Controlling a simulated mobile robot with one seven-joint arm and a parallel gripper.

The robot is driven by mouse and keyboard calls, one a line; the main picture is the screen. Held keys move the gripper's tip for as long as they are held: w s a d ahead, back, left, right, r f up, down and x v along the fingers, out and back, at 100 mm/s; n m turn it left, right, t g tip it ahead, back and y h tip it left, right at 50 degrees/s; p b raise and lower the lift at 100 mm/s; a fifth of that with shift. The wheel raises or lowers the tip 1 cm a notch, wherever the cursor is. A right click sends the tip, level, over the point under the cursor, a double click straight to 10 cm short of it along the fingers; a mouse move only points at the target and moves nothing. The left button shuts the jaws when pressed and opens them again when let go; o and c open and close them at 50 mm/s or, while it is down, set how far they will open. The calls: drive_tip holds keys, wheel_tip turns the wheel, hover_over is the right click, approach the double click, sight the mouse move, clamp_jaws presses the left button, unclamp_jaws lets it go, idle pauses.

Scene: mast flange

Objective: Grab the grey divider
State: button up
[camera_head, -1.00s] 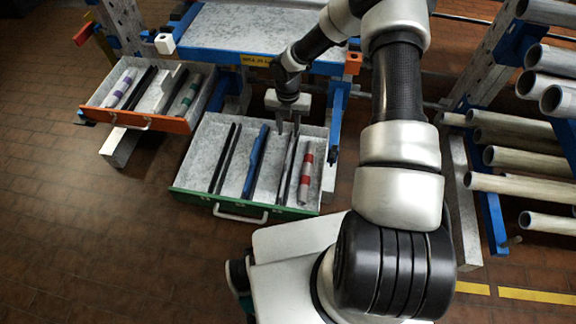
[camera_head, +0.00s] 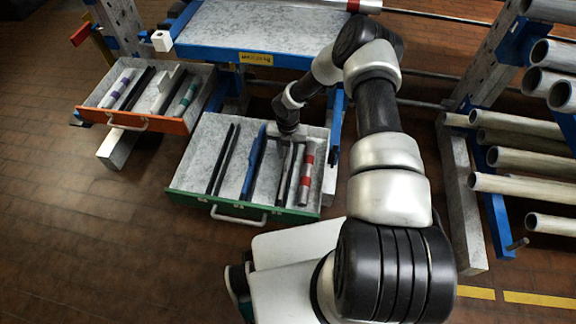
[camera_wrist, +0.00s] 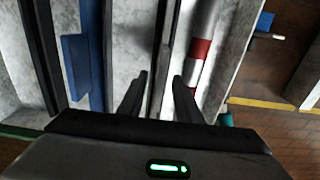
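My gripper (camera_wrist: 160,77) points down into the green-fronted drawer (camera_head: 240,207). Its two dark fingers stand apart in the wrist view. A long, thin divider, dark with a grey part (camera_wrist: 157,88), runs between them, with gaps on both sides. In the head view my gripper (camera_head: 288,139) is over the back of this divider (camera_head: 284,178), so its far end is hidden. I cannot tell how deep the fingertips reach beside it.
A blue divider (camera_head: 252,165) lies to the left, with dark dividers (camera_head: 222,160) beyond it. A red-and-white tube (camera_head: 306,172) lies close on the right. An orange-fronted drawer (camera_head: 135,120) is open at left. A blue-edged shelf (camera_head: 240,52) is behind; pipes (camera_head: 540,160) are at right.

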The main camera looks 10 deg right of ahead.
wheel_tip(320, 180, down, 3)
drive_tip(key=shift+w+f, duration=0.15)
drive_tip(key=shift+c, duration=0.4)
clamp_jaws()
